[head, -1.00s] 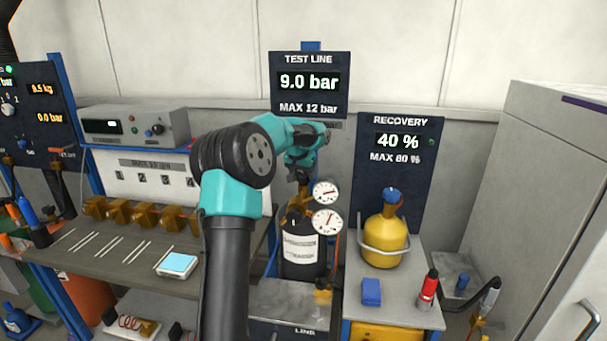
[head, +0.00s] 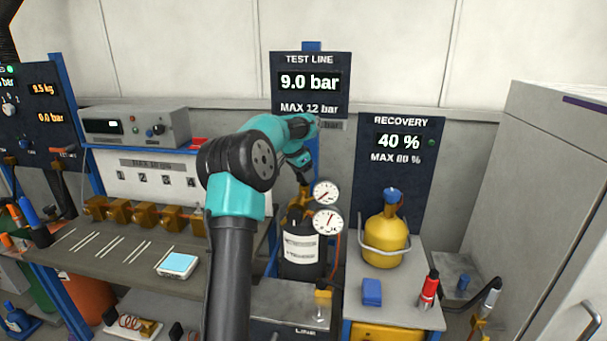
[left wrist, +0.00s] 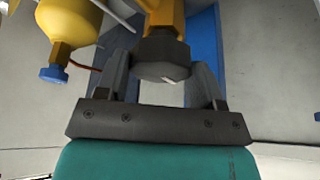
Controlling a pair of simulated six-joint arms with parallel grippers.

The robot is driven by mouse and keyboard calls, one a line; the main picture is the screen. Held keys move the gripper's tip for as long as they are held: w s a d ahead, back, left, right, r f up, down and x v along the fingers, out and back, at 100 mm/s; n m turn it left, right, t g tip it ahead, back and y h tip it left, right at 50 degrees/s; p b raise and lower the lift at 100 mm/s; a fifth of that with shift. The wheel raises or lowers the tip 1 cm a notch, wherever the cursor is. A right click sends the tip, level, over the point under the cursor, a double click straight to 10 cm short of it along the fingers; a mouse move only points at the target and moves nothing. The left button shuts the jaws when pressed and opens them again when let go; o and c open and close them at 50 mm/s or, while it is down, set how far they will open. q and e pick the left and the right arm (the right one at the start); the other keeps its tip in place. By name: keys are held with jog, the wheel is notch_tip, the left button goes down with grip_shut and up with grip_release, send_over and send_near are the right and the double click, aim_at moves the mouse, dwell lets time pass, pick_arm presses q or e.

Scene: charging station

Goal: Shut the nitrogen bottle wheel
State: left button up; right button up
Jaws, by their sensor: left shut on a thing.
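The nitrogen bottle (head: 302,255) is dark with a white label and stands upright at the middle of the head view. Its brass valve and the wheel on top are mostly hidden there by my left wrist. In the left wrist view the dark wheel (left wrist: 163,62) sits between the two fingers of my left gripper (left wrist: 162,70), below a yellow brass valve body (left wrist: 164,15). The fingers are shut on the wheel, one on each side. The left gripper (head: 303,183) reaches the bottle top from above in the head view. My right gripper is not in view.
Two round gauges (head: 328,220) stand just right of the valve. A yellow recovery cylinder (head: 384,240) stands on the cart to the right. The TEST LINE display (head: 309,84) above reads 9.0 bar. Brass fittings (head: 140,215) line the bench on the left.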

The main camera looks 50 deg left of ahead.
pick_arm(q)
jog(key=o, duration=0.9)
jog(key=shift+r, duration=0.15)
jog(key=v, duration=1.7)
jog(key=shift+s, duration=0.1)
